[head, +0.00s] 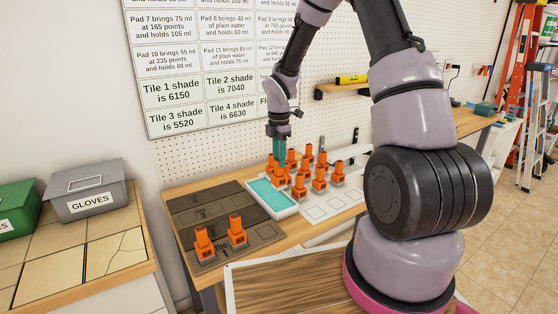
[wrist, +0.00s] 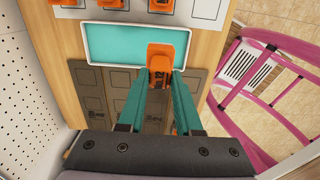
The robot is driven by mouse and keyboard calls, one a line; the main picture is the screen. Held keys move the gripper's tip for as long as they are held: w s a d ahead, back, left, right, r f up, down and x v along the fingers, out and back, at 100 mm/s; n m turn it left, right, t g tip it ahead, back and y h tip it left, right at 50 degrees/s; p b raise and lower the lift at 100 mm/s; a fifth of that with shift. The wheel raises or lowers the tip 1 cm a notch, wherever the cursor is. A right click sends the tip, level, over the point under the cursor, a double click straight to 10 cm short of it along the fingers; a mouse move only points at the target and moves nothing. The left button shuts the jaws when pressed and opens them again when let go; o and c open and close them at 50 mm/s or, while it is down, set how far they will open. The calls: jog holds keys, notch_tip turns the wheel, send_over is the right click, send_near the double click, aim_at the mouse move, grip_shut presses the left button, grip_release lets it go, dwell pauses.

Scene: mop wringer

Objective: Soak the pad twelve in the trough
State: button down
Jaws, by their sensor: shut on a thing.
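My gripper (head: 279,158) points down over the workbench near the trough. In the wrist view, its teal fingers (wrist: 163,76) are shut on the orange pad twelve (wrist: 160,60), whose dark label reads 12. The trough (head: 287,213) is a shallow white tray with turquoise liquid. It also shows in the wrist view (wrist: 110,46), where the pad overlaps its lower right edge. I cannot tell whether the pad touches the liquid. In the head view, the held pad is hard to separate from the other orange pads behind it.
Several orange pads (head: 320,184) stand close together on a white marked board (head: 345,200) right of the trough. Two more pads (head: 236,231) stand on dark tiles (head: 205,205) at the left. A sign board (head: 215,60) hangs on the wall. A grey GLOVES box (head: 88,192) sits at far left.

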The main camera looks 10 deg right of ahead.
aim_at(277, 177)
jog(key=shift+w+a, duration=0.1)
jog(key=shift+a, duration=0.2)
jog(key=shift+f, duration=0.25)
jog(key=shift+a+f, duration=0.1)
jog(key=shift+f, duration=3.5)
